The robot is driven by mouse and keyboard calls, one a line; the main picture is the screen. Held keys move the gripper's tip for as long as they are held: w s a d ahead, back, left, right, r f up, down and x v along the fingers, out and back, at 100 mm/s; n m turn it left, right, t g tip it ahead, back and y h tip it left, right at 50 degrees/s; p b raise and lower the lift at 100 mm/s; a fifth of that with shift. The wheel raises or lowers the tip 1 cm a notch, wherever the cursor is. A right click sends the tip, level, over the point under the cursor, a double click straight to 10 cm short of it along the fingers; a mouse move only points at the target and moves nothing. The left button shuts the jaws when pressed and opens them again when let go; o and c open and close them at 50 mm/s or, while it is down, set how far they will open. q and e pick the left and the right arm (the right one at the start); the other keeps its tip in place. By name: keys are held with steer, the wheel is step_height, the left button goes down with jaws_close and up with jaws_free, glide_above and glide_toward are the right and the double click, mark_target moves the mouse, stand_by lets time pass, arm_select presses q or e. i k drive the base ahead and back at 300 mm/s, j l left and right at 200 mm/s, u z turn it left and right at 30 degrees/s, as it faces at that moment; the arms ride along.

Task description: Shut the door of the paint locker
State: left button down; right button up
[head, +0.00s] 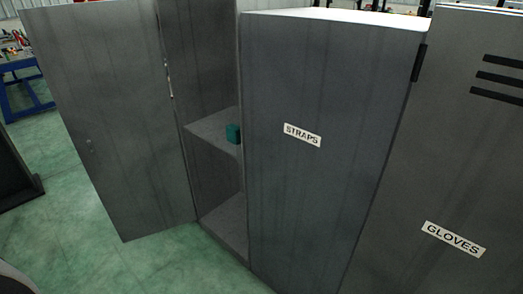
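A grey locker (207,60) stands open left of centre. Its tall grey door (110,110) is swung out to the left, well away from the opening. No label shows on this door or locker, so I cannot read whether it is the paint locker. Inside is a shelf (205,130) with a small teal object (233,133) on it. The locker floor is partly hidden by the neighbouring locker. Neither of my grippers is in view.
A grey locker labelled STRAPS (315,185) stands right of the opening and looks shut, with a dark fitting (419,62) at its right edge. A GLOVES locker (440,180) is farther right. A blue workbench (22,92) is behind left. Green floor (95,262) is clear before the open door.

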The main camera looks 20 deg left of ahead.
mark_target(102, 64)
steer(key=u, duration=0.7)
steer(key=i+j, duration=0.25)
steer(key=j, duration=0.3)
steer(key=i+j+z, duration=0.1)
steer(key=i+j, duration=0.15)
steer(key=j, duration=0.3)
steer(key=i+j, duration=0.25)
steer(key=j, duration=0.35)
steer(key=i+j, duration=0.2)
steer(key=j, duration=0.4)
steer(key=i+j+z, duration=0.1)
steer(key=i+j, duration=0.15)
steer(key=j, duration=0.3)
steer(key=i+j, duration=0.2)
steer(key=j, duration=0.4)
steer(key=i+j, duration=0.25)
steer(key=j, duration=0.35)
steer(key=i+j+z, duration=0.1)
steer(key=j, duration=0.5)
steer(key=i, duration=0.1)
